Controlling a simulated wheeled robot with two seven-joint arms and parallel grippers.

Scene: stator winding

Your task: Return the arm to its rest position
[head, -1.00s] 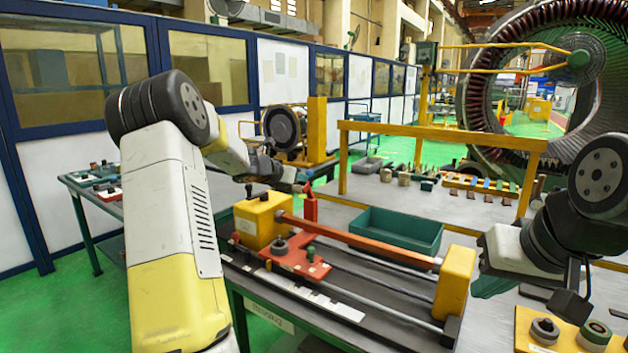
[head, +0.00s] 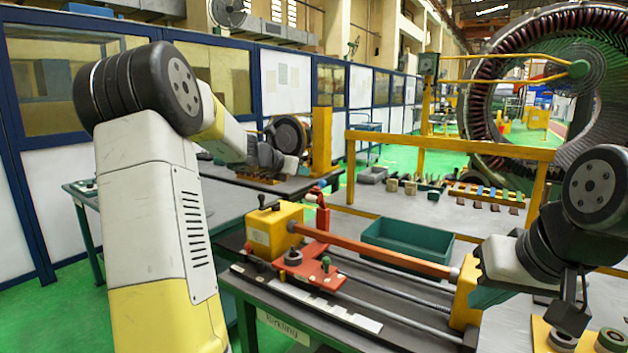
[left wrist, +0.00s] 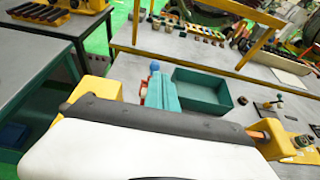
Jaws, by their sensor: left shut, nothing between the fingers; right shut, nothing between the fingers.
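My left arm comes in from the left, its elbow raised and its forearm pointing into the scene. My left gripper (head: 272,160) is a small dark shape at its end, shut and empty, above the back of the fixture bench and clear of the fixture. In the left wrist view my white wrist housing covers the lower middle. My right arm comes in at the right edge. My right gripper (head: 568,314) hangs down, dark, shut and empty, near the yellow plate. Its fingertips are hard to make out.
A winding fixture with an orange bar (head: 375,248) and yellow end blocks (head: 272,231) stands on the bench between the arms. A green tray (head: 425,240) lies behind it. A yellow rail (head: 450,138) crosses behind. A yellow plate (head: 540,335) with round parts is at lower right.

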